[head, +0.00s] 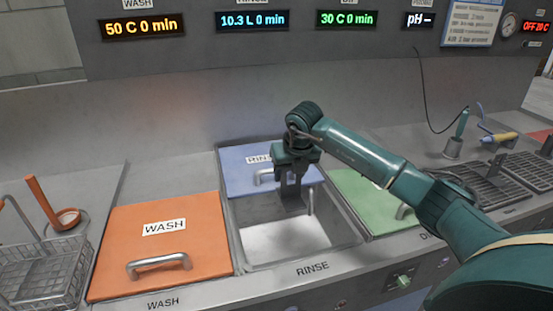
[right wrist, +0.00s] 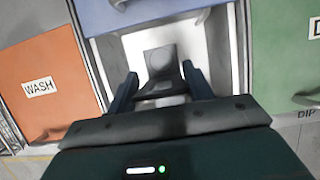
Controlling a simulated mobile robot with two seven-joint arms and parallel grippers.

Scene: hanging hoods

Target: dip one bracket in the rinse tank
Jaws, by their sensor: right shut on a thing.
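My right gripper (head: 291,182) points down over the open rinse tank (head: 270,262). It is shut on a dark grey bracket (head: 291,202), which hangs below the fingers. In the right wrist view, the bracket (right wrist: 162,62) shows between the two fingers against the pale tank interior. The bracket appears within the tank opening, towards its back; I cannot tell how deep it sits or whether it touches liquid. The blue rinse lid (head: 235,172) lies back behind the opening. My left gripper is not in view.
The orange wash lid (head: 195,210) covers the tank on the left. A green lid (head: 362,192) covers the tank on the right, partly behind my right arm. A wire basket (head: 45,275) stands far left. Dark grated racks (head: 490,180) lie far right. Displays hang above.

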